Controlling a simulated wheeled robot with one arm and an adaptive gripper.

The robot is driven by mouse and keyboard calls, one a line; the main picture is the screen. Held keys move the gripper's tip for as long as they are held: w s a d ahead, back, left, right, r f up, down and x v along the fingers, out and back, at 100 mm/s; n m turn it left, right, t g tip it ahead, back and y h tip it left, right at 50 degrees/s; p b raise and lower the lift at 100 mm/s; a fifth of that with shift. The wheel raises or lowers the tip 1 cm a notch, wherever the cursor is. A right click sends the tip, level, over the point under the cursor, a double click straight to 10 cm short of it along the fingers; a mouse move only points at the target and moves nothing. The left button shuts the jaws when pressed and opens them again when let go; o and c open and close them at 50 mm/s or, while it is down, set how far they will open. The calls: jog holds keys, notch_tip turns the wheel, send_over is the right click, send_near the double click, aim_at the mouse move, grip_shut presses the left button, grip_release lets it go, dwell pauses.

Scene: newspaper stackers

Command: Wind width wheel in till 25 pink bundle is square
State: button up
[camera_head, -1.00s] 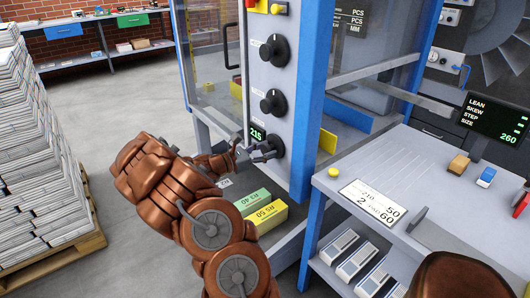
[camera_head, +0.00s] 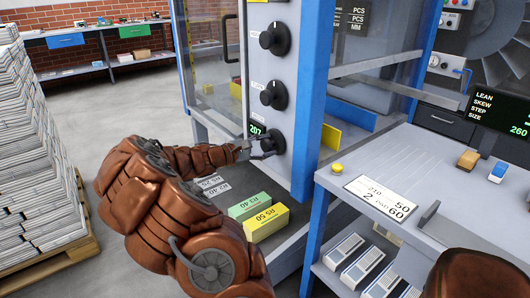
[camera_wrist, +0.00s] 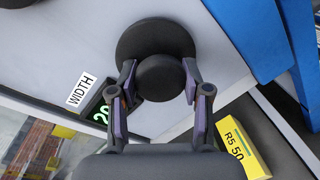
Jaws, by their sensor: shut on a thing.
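The width wheel (camera_head: 272,139) is the lowest of the black knobs on the grey control panel in the head view. In the wrist view the wheel (camera_wrist: 157,42) shows with a round knob hub (camera_wrist: 161,78), beside a "WIDTH" label (camera_wrist: 80,90). My gripper (camera_head: 256,149) is shut on the hub, one finger on each side; it also shows in the wrist view (camera_wrist: 160,85). The green display (camera_head: 257,130) beside the wheel reads about 207. No pink bundle can be made out in these views.
Two more black knobs (camera_head: 275,38) sit above on the panel. Green (camera_head: 249,205) and yellow (camera_head: 266,222) blocks lie on the dark shelf below. A screen (camera_head: 502,117) lists lean, skew, step and size 260. A card (camera_head: 381,198) lies on the right bench. Paper stacks (camera_head: 35,150) stand left.

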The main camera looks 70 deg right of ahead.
jog(key=shift+m, duration=0.4)
jog(key=o, duration=1.2)
jog(key=shift+c, duration=0.2)
jog(key=v, duration=1.2)
